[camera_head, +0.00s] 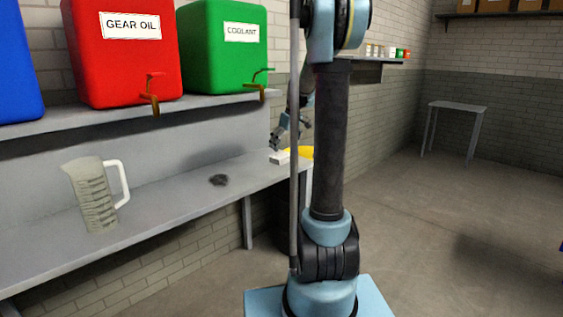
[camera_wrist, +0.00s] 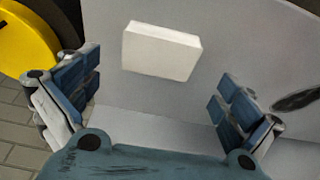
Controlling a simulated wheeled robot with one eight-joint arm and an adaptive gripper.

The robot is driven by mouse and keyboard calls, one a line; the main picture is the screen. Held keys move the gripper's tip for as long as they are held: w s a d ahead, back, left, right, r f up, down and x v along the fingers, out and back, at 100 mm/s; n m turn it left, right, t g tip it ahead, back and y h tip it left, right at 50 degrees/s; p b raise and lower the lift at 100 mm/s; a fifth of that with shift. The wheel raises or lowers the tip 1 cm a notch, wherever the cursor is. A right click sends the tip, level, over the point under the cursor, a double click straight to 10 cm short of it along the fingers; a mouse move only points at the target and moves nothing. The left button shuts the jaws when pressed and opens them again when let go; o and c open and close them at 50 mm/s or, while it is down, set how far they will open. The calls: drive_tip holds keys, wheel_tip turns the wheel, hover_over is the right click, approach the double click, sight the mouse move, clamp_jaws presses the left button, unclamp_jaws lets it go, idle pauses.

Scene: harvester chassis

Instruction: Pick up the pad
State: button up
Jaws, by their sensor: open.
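The pad is a white rectangular block (camera_wrist: 160,52) lying on the grey bench (camera_wrist: 215,30). In the head view the pad (camera_head: 279,158) is small, near the bench's far end. My gripper (camera_wrist: 155,95) is open and empty, with its two fingers spread wide. In the wrist view the pad lies between and beyond the fingers, and I see no contact. In the head view my gripper (camera_head: 276,143) is just above the pad, and my arm partly hides that end of the bench.
A yellow round object (camera_wrist: 28,38) is beside the pad. A dark flat patch (camera_head: 219,180) and a measuring jug (camera_head: 95,195) are on the bench. Red (camera_head: 120,55) and green (camera_head: 222,55) containers stand on the shelf above. The floor at right is mostly clear.

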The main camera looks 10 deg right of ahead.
sight(282, 155)
drive_tip(key=shift+x, duration=2.75)
drive_tip(key=shift+w+d, duration=0.1)
drive_tip(key=c, duration=0.9)
